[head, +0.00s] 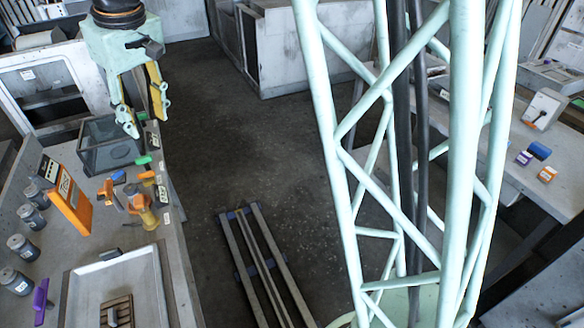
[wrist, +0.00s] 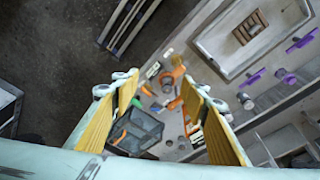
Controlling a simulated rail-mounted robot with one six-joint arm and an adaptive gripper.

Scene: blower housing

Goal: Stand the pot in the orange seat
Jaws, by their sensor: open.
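Several grey lidded pots (head: 33,194) stand in a row along the left edge of the left bench; I cannot tell which one the task names. One grey pot (wrist: 247,102) shows at the right in the wrist view. An orange and amber piece (head: 143,208) stands near the bench's inner edge, with a smaller orange piece (head: 108,193) beside it. I cannot tell which orange part is the seat. My gripper (head: 145,112) is open and empty, pointing down above the bench's far end. In the wrist view its yellow-padded fingers (wrist: 158,88) are spread apart.
A dark clear-walled bin (head: 108,160) stands below my gripper. An upright orange box (head: 68,198) is near the pots. A pale tray (head: 150,285) holds a brown slatted piece (head: 117,310). A purple holder (head: 41,294) is at front left. Small blocks (head: 547,174) lie on the right bench.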

